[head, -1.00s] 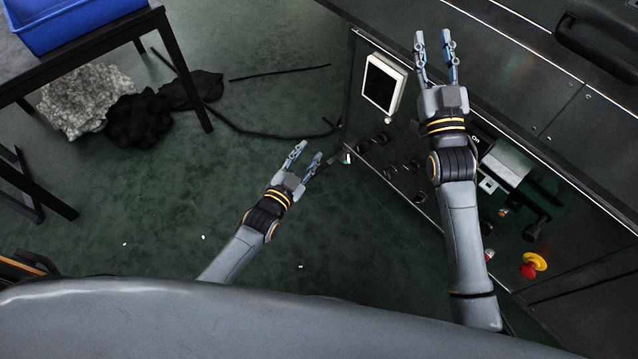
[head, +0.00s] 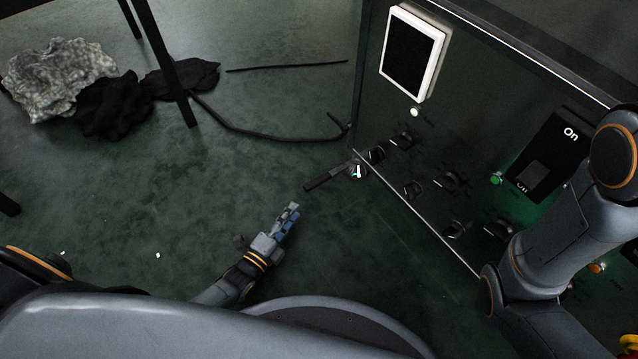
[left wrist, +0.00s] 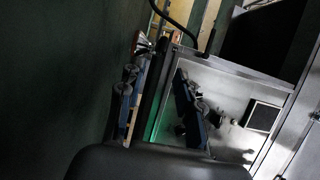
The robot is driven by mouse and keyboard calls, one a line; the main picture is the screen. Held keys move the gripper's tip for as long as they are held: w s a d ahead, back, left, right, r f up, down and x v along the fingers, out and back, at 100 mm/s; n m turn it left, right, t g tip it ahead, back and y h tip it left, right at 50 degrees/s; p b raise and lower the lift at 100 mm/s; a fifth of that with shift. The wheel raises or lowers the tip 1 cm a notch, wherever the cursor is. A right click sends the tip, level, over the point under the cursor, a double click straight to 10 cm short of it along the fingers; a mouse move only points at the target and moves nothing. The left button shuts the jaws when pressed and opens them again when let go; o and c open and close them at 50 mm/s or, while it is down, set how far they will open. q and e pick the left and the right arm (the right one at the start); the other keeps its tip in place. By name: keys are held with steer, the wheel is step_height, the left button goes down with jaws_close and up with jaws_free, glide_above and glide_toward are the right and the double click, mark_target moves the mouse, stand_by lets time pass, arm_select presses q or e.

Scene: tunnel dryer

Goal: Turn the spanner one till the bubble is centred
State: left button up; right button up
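A dark spanner handle (head: 328,177) sticks out to the left from the lower front corner of the dark machine cabinet. At its right end is a small pale level vial (head: 357,171); the bubble is too small to make out. My left gripper (head: 290,213) is below and left of the handle, apart from it and empty. In the head view its fingers overlap; in the left wrist view the two blue fingers (left wrist: 157,88) stand apart. I cannot make out the spanner for sure in the left wrist view. My right gripper is out of view.
The cabinet front carries a white-framed screen (head: 412,54), several dark knobs (head: 447,181), a green button (head: 496,178) and a black "On" switch (head: 549,155). A dark hose (head: 255,133) and crumpled cloths (head: 112,104) lie on the floor. The floor around my left gripper is clear.

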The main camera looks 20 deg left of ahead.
mark_target(316, 181)
arm_select(q)
steer(key=b+x, duration=0.6)
steer(key=x, duration=0.5)
steer(key=shift+w+d+f, duration=0.1)
steer(key=shift+w+d, duration=0.25)
steer(key=shift+w, duration=0.45)
steer(key=shift+r, duration=0.2)
steer(key=shift+c, duration=0.4)
jaws_close()
